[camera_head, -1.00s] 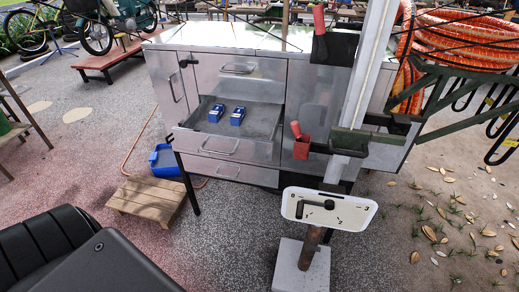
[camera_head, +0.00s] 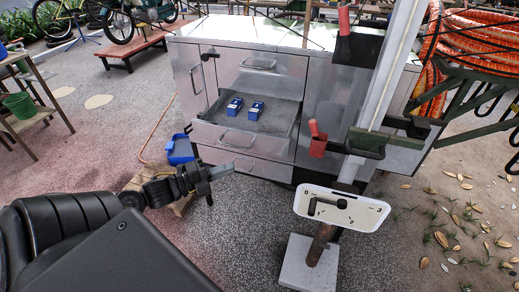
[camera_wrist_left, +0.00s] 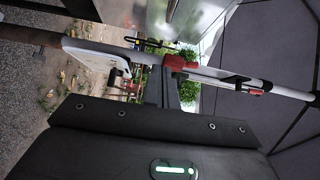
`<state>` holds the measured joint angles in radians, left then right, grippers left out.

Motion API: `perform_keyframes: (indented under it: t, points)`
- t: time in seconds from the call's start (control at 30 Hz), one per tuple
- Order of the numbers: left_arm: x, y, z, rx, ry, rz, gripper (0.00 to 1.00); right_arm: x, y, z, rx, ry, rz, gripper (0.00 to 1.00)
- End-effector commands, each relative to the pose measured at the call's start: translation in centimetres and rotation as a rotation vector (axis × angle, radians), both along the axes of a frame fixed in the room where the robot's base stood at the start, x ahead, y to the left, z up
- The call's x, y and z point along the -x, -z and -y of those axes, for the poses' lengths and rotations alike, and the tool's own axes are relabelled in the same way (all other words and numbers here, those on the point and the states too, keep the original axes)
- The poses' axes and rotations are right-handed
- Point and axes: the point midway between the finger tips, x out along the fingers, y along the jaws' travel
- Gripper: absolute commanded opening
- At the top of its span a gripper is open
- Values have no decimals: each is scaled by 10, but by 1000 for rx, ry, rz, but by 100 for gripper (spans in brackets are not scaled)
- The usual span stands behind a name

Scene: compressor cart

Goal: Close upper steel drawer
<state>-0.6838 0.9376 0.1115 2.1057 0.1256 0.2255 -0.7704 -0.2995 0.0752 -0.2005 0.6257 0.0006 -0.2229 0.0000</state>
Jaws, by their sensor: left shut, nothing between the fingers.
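The steel cabinet (camera_head: 330,85) stands ahead in the head view. One of its drawers (camera_head: 284,125) is pulled out, with its inside visible from above. Two blue objects, one here (camera_head: 235,107) and one here (camera_head: 256,110), lie in it. A bar handle (camera_head: 237,138) is on its front. A panel with a handle (camera_head: 258,65) is above it, and another drawer front (camera_head: 240,166) is below it. My left gripper (camera_head: 211,186) is shut and empty, low in front of the cabinet and apart from it. My right gripper is not in view.
A white tray (camera_head: 340,208) on a post with a pale block base (camera_head: 298,268) stands right of my left gripper. A wooden stool (camera_head: 150,178) and a blue bin (camera_head: 180,150) are at the cabinet's left. Orange hose (camera_head: 475,45) hangs at the right.

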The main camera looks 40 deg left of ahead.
Motion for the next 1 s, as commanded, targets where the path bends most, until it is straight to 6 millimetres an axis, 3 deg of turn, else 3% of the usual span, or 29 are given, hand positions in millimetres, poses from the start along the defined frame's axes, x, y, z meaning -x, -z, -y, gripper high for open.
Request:
perform_keyframes:
  t: [0.17,0.37,0.83,1.0]
  points:
    - [-2,-2,2,-2,4,5,0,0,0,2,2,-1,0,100]
    - [-19,-4,9,1,2,9,0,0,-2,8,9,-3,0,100]
    - [-92,-4,44,2,1,6,0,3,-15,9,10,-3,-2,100]
    - [-114,-3,36,-1,1,4,0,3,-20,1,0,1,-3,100]
